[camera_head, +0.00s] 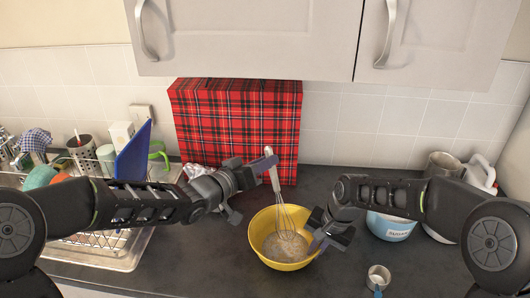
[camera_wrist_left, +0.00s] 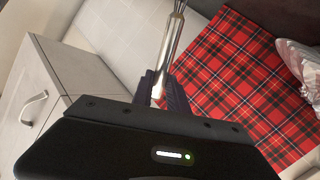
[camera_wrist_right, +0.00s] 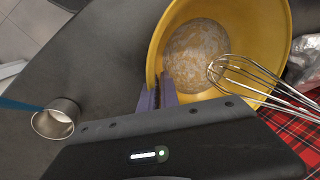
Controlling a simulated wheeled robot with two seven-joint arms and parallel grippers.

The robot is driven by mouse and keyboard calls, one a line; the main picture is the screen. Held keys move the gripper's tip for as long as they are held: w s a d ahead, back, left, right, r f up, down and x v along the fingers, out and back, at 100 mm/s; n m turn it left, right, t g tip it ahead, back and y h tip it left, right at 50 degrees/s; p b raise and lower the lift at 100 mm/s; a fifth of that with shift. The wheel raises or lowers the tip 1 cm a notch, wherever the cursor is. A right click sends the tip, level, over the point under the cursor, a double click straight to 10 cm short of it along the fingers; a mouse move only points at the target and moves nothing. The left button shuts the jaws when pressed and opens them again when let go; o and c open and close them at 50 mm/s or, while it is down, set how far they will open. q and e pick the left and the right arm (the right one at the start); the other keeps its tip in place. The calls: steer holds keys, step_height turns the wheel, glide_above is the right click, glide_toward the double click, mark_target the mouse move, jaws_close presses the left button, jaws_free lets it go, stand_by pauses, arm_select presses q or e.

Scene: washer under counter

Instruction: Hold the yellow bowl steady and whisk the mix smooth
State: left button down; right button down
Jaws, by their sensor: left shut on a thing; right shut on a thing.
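The yellow bowl (camera_head: 285,266) stands on the dark counter. A pale, orange-speckled mix (camera_wrist_right: 195,55) lies in its bottom. My right gripper (camera_head: 316,236) is shut on the bowl's right rim; the right wrist view shows its fingers (camera_wrist_right: 157,97) across the yellow wall (camera_wrist_right: 268,35). My left gripper (camera_head: 268,163) is shut on the upper handle of the metal whisk (camera_head: 277,187), above the bowl. The handle also shows between its fingers in the left wrist view (camera_wrist_left: 169,48). The whisk is tilted slightly, its wire loops (camera_wrist_right: 245,80) inside the bowl. Whether the wires touch the mix is unclear.
A red tartan box (camera_head: 235,125) stands against the wall behind the bowl. A small metal cup (camera_head: 378,278) sits at front right. A blue-and-white tub (camera_head: 390,229) is behind my right arm. A dish rack (camera_head: 105,250) is at left. Cupboards (camera_head: 250,40) hang above.

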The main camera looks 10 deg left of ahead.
arm_select(q)
steer(key=shift+f, duration=2.2)
